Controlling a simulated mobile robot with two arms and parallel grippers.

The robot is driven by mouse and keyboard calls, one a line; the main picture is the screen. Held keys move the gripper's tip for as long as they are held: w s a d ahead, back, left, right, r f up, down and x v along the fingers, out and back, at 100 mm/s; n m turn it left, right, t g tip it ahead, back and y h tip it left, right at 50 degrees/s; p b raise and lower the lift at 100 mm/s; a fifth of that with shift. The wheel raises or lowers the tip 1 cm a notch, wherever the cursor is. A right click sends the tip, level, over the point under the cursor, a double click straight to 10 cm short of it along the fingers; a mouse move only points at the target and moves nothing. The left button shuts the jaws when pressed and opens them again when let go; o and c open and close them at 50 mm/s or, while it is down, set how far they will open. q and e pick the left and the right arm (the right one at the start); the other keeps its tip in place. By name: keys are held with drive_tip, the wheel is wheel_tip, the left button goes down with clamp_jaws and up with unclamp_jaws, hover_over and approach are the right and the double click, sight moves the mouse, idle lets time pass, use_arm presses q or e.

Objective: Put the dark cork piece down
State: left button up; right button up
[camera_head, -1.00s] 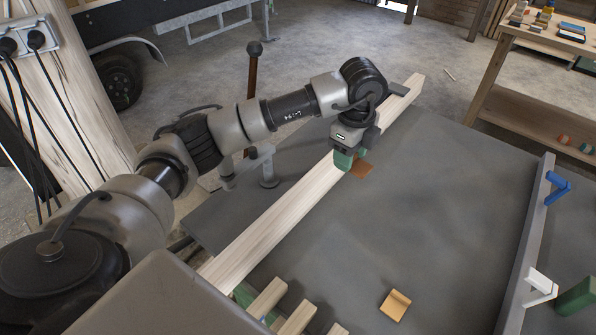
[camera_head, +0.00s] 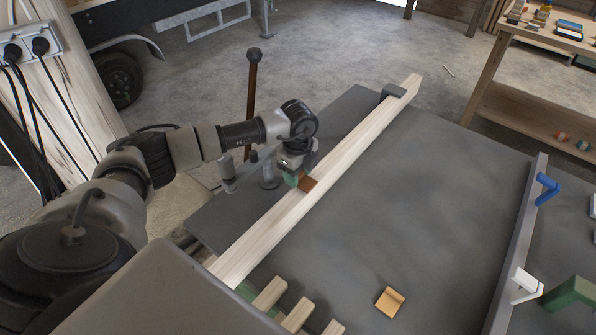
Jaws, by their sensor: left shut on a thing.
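The dark cork piece (camera_head: 309,184) is a small brown block at the fingertips of my left gripper (camera_head: 294,179). The gripper points down with its green fingers shut on the cork. They are over the long pale wooden beam (camera_head: 262,234) that runs diagonally across the grey table (camera_head: 420,190). I cannot tell whether the cork touches the beam. A lighter cork piece (camera_head: 390,302) lies on the table at the front. My right gripper is not in view.
A dark grey block (camera_head: 394,91) sits at the beam's far end. Several short wooden bars (camera_head: 300,314) lie at the front edge. A grey rail with a blue clamp (camera_head: 546,188) and a white clamp (camera_head: 525,286) runs along the right. The table's middle is clear.

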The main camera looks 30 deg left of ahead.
use_arm(q)
drive_tip(key=shift+f, duration=0.4)
drive_tip(key=shift+f, duration=0.1)
drive_tip(key=o, duration=0.9)
drive_tip(key=shift+r, duration=0.3)
drive_tip(key=shift+r+b, duration=1.2)
drive_tip(key=shift+r, duration=4.65)
